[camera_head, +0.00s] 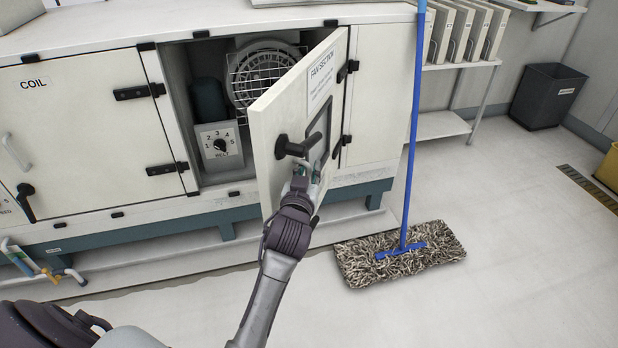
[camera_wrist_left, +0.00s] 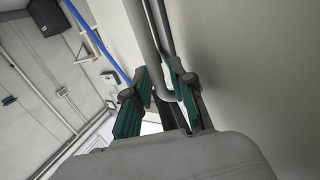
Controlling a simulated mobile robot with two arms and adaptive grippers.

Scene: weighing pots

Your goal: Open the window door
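The window door (camera_head: 277,116), a white panel labelled "FAN SECTION" with a dark-framed window (camera_head: 320,135), is hinged on its right side and stands partly open, swung out towards me. A black lever (camera_head: 297,147) sits on its outer face. My left gripper (camera_head: 303,178) is just below this lever at the door's outer face. In the left wrist view, my left gripper's green-padded fingers (camera_wrist_left: 162,95) are closed around a grey pull handle (camera_wrist_left: 165,75). My right gripper is not in view.
Inside the cabinet are a fan behind a wire guard (camera_head: 260,75) and a numbered dial box (camera_head: 219,144). A mop (camera_head: 400,253) with a blue pole stands right of the door. The coil door (camera_head: 85,120) is shut. Open floor lies in front.

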